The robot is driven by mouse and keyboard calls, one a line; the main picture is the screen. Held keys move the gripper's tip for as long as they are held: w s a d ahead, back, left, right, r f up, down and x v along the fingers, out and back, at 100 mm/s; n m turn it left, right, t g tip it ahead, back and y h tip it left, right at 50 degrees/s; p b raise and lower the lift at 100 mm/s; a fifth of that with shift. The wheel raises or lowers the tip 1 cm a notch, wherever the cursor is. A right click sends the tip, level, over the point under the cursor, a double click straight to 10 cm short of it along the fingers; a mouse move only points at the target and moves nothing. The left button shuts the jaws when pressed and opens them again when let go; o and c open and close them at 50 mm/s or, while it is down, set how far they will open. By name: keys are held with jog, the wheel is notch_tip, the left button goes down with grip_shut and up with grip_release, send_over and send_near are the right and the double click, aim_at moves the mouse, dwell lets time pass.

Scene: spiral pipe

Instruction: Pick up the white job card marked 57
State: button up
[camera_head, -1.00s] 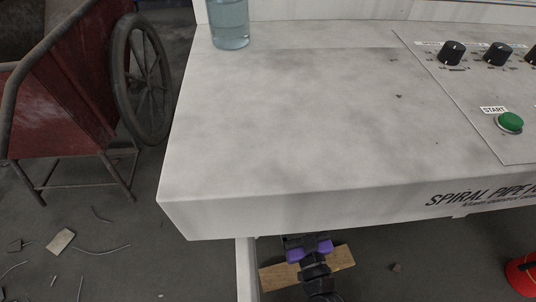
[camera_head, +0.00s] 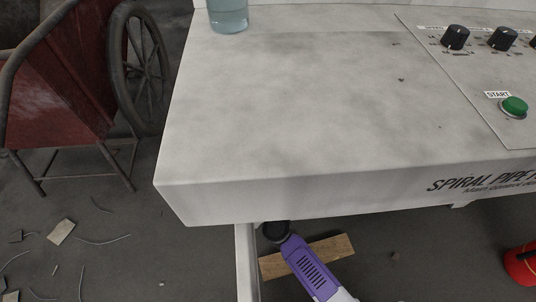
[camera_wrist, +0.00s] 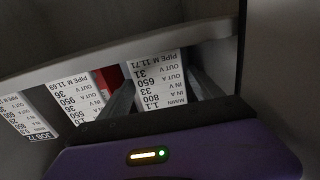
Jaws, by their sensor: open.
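In the wrist view several white printed cards stand in a row, upside down, below a grey rail. The middle right card (camera_wrist: 158,78), with the line PIPE M 11.71, lies between the two fingers of my open gripper (camera_wrist: 161,76). Its lower part is hidden behind my gripper's body, so its job number does not show. The card to its left (camera_wrist: 80,97) reads PIPE M 11.69, its lower end also covered. I cannot tell which card is 57.
A grey rail (camera_wrist: 150,55) runs just beyond the card tops. A red thing (camera_wrist: 108,78) shows behind the cards. In the head view the console (camera_head: 290,110) overhangs my arm and hides my gripper. A wooden board (camera_head: 330,254) and a red bucket (camera_head: 522,264) are on the floor.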

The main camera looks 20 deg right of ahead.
jog(key=shift+w+d, duration=0.2)
jog(key=shift+w, duration=0.35)
jog(key=c, duration=1.2)
jog(key=shift+r, duration=0.1)
